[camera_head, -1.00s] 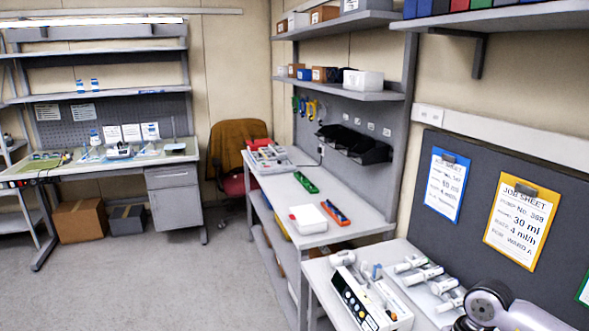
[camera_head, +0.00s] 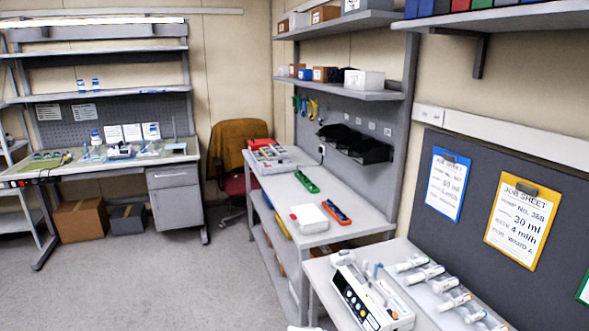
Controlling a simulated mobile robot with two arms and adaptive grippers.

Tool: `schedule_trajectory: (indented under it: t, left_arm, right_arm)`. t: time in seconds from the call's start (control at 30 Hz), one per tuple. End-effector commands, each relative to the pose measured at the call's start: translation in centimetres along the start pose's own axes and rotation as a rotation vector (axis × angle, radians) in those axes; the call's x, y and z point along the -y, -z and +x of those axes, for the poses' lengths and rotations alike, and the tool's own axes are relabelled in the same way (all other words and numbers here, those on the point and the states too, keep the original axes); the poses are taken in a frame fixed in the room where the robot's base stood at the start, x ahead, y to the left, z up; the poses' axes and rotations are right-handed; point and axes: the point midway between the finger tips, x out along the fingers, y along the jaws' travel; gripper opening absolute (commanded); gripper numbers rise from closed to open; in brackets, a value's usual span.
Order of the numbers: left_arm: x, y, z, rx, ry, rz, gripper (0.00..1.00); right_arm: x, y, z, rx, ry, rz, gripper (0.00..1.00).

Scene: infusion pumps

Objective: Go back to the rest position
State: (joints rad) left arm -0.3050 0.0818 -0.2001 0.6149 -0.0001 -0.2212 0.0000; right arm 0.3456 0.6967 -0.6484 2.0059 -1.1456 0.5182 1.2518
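Neither of my grippers shows in the head view. A small pale piece at the bottom edge, left of the near table, is too cut off to name. A white infusion pump (camera_head: 367,298) with a dark front panel stands on the near table (camera_head: 407,250) at the lower right. Several syringes (camera_head: 424,273) lie in a row to the right of the pump. Behind them a blue-backed job sheet (camera_head: 447,185) and a yellow-backed job sheet (camera_head: 523,222) hang on the dark board (camera_head: 480,168).
A grey workbench (camera_head: 343,205) beyond the near table holds a white box (camera_head: 309,218), a red-and-blue tool tray (camera_head: 337,212) and a green item (camera_head: 306,181). A chair (camera_head: 232,160) stands behind it.

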Motion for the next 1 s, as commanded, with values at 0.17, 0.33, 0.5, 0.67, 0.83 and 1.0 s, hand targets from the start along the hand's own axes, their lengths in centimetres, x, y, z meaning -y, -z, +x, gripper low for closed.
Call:
schedule_trajectory:
  t: [0.17,0.33,0.5,0.67,0.83,1.0]
  left_arm:
    - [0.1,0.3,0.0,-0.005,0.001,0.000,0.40]
    - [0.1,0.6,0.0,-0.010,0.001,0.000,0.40]
    - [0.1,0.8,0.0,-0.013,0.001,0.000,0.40]
    - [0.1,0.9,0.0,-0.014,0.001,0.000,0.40]
    - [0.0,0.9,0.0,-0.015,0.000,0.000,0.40]
    - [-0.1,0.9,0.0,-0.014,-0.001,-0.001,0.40]
  right_arm:
    - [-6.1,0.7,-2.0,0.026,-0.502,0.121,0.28]
    - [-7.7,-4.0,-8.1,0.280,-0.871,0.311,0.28]
    - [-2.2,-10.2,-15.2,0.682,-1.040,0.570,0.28]
    - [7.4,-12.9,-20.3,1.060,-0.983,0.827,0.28]
    - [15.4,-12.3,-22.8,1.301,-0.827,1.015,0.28]
    - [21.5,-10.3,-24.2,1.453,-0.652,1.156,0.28]
